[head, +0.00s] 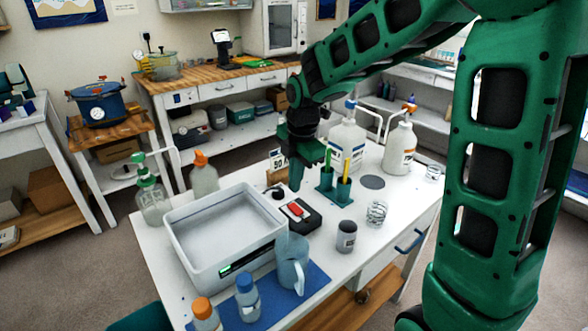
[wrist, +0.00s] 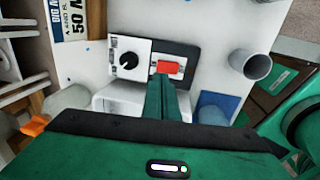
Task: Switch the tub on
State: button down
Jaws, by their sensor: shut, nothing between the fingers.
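The tub (head: 190,245) is a wide pale grey basin on the white table, with a dark display strip (head: 238,265) showing green on its front. The red switch also shows in the wrist view (wrist: 168,67), beside a black knob (wrist: 127,60) on a white plate. My gripper (head: 295,187) points down just behind the box. In the wrist view its shut, empty fingers (wrist: 162,80) end close to the red switch's lower edge; I cannot tell whether they touch it.
A blue mat (head: 312,287) with a clear jug (head: 293,265) lies in front. Large white bottles (head: 346,150) stand behind.

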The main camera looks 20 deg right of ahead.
aim_at(295, 208)
jog(key=shift+w+a+f, duration=0.1)
jog(key=shift+w+f, duration=0.1)
jog(key=shift+f, duration=1.3)
jog(key=shift+w+f, duration=0.2)
jog(key=shift+f, duration=1.25)
jog(key=shift+w+f, duration=0.1)
jog(key=shift+a, duration=0.15)
jog(key=shift+s, duration=0.2)
jog(key=shift+s+d, duration=0.35)
jog(key=shift+s, duration=0.25)
